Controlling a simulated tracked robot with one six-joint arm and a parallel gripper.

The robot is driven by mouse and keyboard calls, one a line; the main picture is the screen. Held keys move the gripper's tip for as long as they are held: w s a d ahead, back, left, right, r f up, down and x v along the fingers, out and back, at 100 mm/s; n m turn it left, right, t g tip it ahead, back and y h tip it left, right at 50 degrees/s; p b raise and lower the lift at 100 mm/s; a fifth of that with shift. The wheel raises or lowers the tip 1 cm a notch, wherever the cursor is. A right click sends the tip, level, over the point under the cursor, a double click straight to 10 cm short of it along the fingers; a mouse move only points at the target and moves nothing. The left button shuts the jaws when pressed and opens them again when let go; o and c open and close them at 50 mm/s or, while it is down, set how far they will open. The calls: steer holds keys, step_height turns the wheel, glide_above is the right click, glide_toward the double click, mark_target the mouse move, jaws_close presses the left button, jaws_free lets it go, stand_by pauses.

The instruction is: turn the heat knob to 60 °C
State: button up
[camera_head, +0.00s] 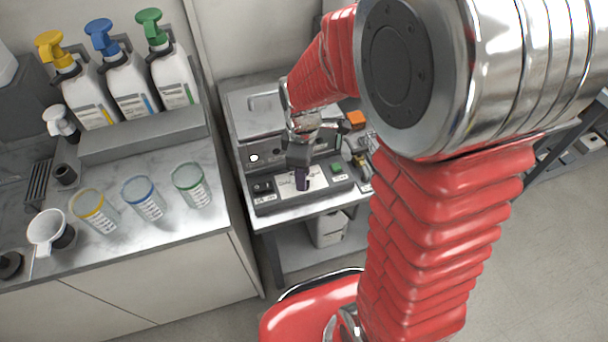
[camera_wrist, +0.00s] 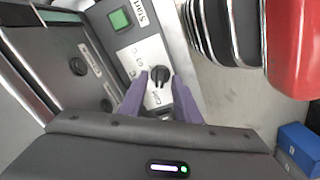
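The black heat knob (camera_wrist: 158,75) sits on a pale dial plate in the wrist view. Its printed marks are too small to read, so I cannot tell its setting. My gripper (camera_wrist: 159,80) has two purple fingers, spread apart with the tips on either side of the knob in the picture. I cannot tell whether they touch it. In the camera_head view my gripper (camera_head: 301,181) points down over the control panel (camera_head: 272,203), and the knob is hidden behind it.
A green Start button (camera_wrist: 120,19) is beside the dial. Another dark round knob (camera_wrist: 77,66) is on the neighbouring face. A counter (camera_head: 140,225) with pump bottles and cups stands left. An orange block (camera_head: 355,118) lies behind the panel.

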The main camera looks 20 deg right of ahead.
steer(key=shift+f, duration=0.5)
jaws_close()
steer(key=shift+d, duration=0.1)
